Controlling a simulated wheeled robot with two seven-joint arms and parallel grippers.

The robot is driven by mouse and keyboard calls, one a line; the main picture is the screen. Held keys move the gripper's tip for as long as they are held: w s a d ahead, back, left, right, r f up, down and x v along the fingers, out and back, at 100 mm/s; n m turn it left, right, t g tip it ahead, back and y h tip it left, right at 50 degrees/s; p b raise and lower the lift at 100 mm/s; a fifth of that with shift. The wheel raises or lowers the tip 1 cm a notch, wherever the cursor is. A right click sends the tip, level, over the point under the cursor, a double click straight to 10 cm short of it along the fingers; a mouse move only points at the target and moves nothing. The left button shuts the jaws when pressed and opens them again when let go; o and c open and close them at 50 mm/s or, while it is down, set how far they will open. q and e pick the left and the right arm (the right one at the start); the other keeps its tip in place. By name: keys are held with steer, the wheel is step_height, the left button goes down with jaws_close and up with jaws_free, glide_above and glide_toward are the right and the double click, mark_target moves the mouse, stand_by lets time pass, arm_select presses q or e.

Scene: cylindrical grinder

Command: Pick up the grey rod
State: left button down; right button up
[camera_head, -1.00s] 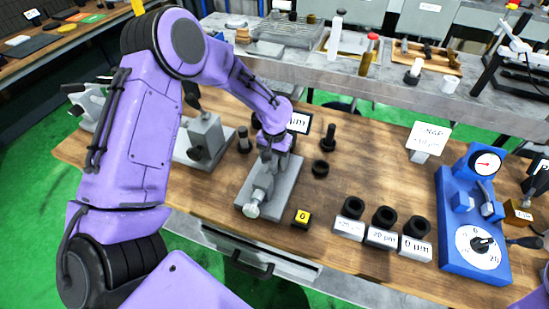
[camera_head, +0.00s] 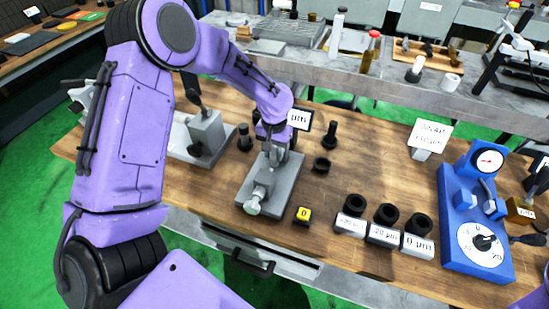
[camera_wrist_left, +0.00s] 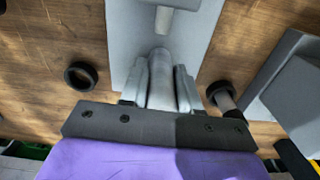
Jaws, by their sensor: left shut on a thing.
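The grey rod (camera_wrist_left: 161,80) is between the two fingers of my left gripper (camera_wrist_left: 161,88) in the left wrist view. The gripper is shut on it. In the head view my left gripper (camera_head: 274,153) is over the grey base plate (camera_head: 282,187) of a small fixture, and the rod is hard to make out there. The fixture's grey clamp end (camera_head: 258,194) is at the plate's near end. I cannot tell whether the rod touches the plate. My right gripper is out of view.
A black ring (camera_head: 321,164) and a dark stepped pin (camera_head: 330,135) stand right of the plate. Several labelled ring holders and a blue gauge stand (camera_head: 470,220) are farther right. Wood between them is bare.

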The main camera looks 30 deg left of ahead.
arm_select(q)
steer(key=s+d+r, duration=0.6)
steer(key=s+r, duration=0.4)
steer(key=s, duration=0.2)
steer(key=shift+s+d+r, duration=0.15)
steer(key=shift+d+r, duration=0.2)
